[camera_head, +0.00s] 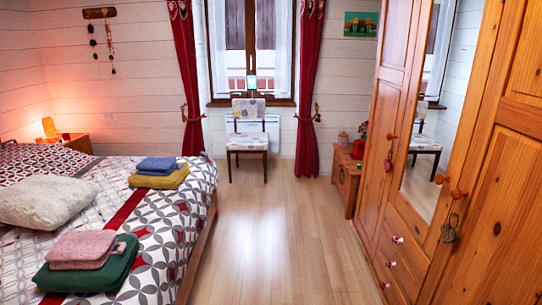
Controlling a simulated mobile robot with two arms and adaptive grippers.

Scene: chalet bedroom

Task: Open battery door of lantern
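I cannot make out a lantern or a battery door for certain. A small upright object (252,83) stands at the window behind the chair, too small to identify. A glowing orange lamp (49,128) stands on the bedside table at the left. A small reddish item (343,139) is on the low wooden chest at the right, also too small to identify. Neither of my grippers is in view.
The bed (140,208) with folded cloths and a cushion fills the left. A wooden wardrobe (395,140) with a mirror lines the right. A chair (248,143) stands before the window. The wooden floor (265,235) between is clear. The low chest (345,180) stands beyond the wardrobe.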

